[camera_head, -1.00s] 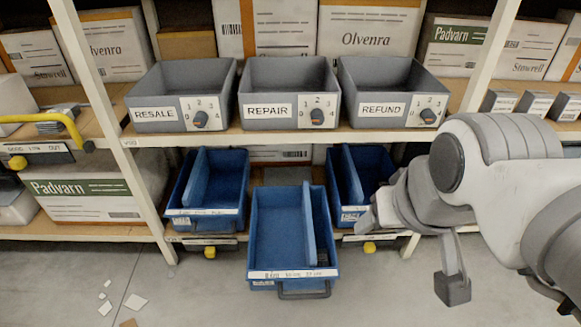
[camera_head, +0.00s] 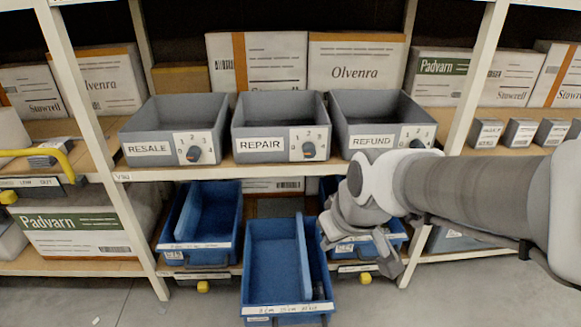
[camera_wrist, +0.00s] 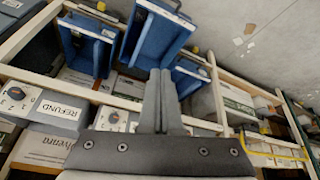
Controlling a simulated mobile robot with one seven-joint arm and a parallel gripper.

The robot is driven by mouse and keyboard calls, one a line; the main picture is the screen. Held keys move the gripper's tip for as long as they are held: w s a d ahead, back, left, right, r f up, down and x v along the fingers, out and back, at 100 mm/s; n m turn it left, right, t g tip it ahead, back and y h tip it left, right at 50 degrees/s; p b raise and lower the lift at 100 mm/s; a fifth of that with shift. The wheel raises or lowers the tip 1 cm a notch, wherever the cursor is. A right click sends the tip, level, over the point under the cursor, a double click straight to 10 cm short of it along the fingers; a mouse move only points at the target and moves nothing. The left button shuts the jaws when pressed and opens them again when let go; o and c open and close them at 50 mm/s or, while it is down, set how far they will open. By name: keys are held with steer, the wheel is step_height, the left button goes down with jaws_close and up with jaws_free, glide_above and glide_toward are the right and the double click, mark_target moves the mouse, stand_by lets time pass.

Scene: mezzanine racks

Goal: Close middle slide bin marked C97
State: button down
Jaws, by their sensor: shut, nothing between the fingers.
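The middle blue slide bin (camera_head: 275,262) sticks out from the lower shelf, well ahead of its neighbours, with a divider inside and a white front label too small to read. It also shows in the wrist view (camera_wrist: 155,32) at the top, running off the frame. My gripper (camera_head: 388,264) is at the right of the middle bin, in front of the right blue bin (camera_head: 330,226), partly hiding it. In the wrist view my gripper (camera_wrist: 161,72) has its fingers together and empty, with the middle bin beyond the tips; contact cannot be told.
The left blue bin (camera_head: 205,215) sits on the lower shelf. Grey bins marked RESALE (camera_head: 180,125), REPAIR (camera_head: 275,125) and REFUND (camera_head: 375,110) stand on the shelf above. A white upright (camera_head: 145,235) stands at left.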

steer(key=w+a+f+n, duration=0.2)
steer(key=w+a+f, duration=0.1)
steer(key=f, duration=0.2)
steer(key=w+a+f+n, duration=0.2)
steer(key=w+f, duration=0.1)
steer(key=f, duration=0.3)
steer(key=n+t+h+p, duration=0.1)
steer(key=n+t+p, duration=0.35)
steer(key=n, duration=2.35)
glide_toward(312, 307)
steer(key=b+x, duration=0.2)
steer(key=x, duration=0.1)
steer(key=b+x, duration=0.1)
steer(key=x, duration=0.1)
steer(key=shift+s+a+f, duration=0.1)
steer(key=shift+s+f, duration=0.1)
steer(key=shift+f, duration=0.2)
steer(key=w, duration=0.2)
steer(key=shift+w+r+b, duration=0.15)
steer(key=shift+w+b, duration=0.1)
steer(key=shift+b, duration=0.1)
steer(key=shift+w+r, duration=0.1)
steer(key=shift+w, duration=0.6)
